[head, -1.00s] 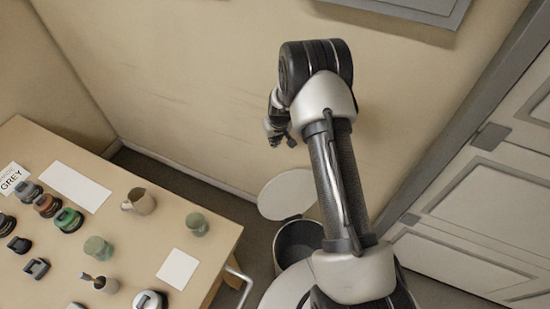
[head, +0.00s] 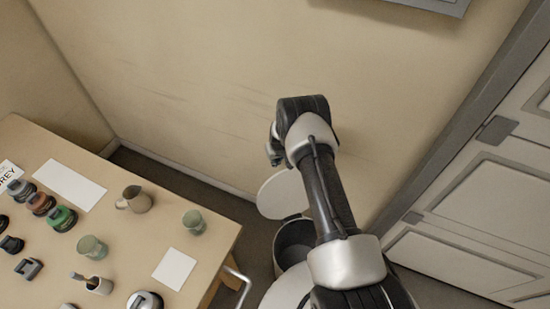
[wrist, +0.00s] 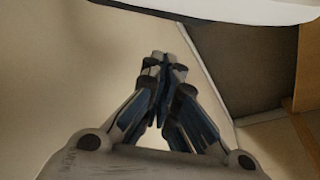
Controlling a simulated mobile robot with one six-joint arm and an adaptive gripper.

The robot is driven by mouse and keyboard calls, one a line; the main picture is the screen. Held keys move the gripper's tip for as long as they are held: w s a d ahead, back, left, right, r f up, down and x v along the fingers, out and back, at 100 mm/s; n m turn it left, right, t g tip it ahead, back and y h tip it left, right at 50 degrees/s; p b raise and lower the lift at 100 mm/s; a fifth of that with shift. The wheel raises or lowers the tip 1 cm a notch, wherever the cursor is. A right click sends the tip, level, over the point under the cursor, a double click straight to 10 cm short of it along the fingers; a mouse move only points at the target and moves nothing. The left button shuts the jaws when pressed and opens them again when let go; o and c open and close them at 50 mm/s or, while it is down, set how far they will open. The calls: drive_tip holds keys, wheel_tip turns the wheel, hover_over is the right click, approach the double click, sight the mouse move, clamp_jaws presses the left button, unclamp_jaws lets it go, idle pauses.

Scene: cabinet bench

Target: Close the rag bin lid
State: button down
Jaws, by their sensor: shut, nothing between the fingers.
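The rag bin (head: 291,244) is a dark round bin on the floor right of the table, its mouth partly hidden by my arm. Its pale round lid (head: 280,196) stands open, tilted up at the wall side of the bin. My gripper (head: 274,155) shows just above the lid in the head view, partly hidden behind my wrist. In the wrist view my gripper (wrist: 164,64) has its fingers together and empty. A pale curved edge, likely the lid (wrist: 235,8), crosses the top of that view, apart from the fingertips.
The table (head: 222,232) on the left holds a jug (head: 134,200), green cups, white sheets and several small items. A metal rail (head: 238,280) sticks out from its right side. The beige wall is behind the bin, and a panelled door (head: 480,215) is at right.

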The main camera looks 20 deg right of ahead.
drive_tip(key=s, duration=0.3)
drive_tip(key=shift+s+r, duration=0.15)
drive_tip(key=shift+r, duration=0.2)
drive_tip(key=shift+a, duration=0.1)
